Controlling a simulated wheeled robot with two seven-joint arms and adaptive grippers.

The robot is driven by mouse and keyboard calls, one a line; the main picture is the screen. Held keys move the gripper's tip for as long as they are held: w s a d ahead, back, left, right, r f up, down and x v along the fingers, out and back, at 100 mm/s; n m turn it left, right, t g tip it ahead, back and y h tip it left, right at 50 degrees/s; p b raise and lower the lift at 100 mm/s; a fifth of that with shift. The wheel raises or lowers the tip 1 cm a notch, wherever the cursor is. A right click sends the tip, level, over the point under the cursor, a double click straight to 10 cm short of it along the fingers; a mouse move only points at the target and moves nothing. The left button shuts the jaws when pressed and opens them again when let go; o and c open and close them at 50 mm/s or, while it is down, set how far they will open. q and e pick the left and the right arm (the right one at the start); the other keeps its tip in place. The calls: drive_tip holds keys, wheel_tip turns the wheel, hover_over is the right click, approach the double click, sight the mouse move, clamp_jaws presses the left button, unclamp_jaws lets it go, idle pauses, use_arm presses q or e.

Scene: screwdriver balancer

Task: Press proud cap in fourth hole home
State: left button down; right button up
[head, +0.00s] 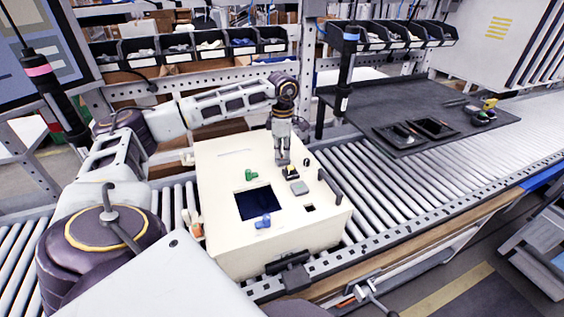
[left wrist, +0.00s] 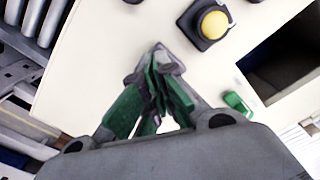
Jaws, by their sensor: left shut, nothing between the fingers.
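The pale panel box (head: 225,165) stands on the roller conveyor. Small dark round pieces sit along its right side: one near the back (head: 306,162), one in the middle (head: 322,174) and one near the front (head: 338,198). I cannot tell which is the proud cap or the fourth hole. My left gripper (head: 283,162) points down over the back of the panel, beside the yellow button (head: 291,171). In the left wrist view its green-padded fingers (left wrist: 165,62) are shut and empty, with the yellow button (left wrist: 213,25) ahead. Contact with the panel is unclear. My right gripper is out of view.
The panel has a square dark opening (head: 258,203), a green piece (head: 251,175), a blue piece (head: 263,221) and a grey block (head: 299,187). A dark mat (head: 400,95) with trays lies to the right. Hanging screwdrivers flank the conveyor.

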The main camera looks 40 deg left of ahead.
use_arm(q)
drive_tip(key=shift+f, duration=0.35)
idle(0.5)
drive_tip(key=shift+r, duration=0.2)
drive_tip(key=shift+r+p, duration=1.55)
drive_tip(key=shift+r, duration=0.85)
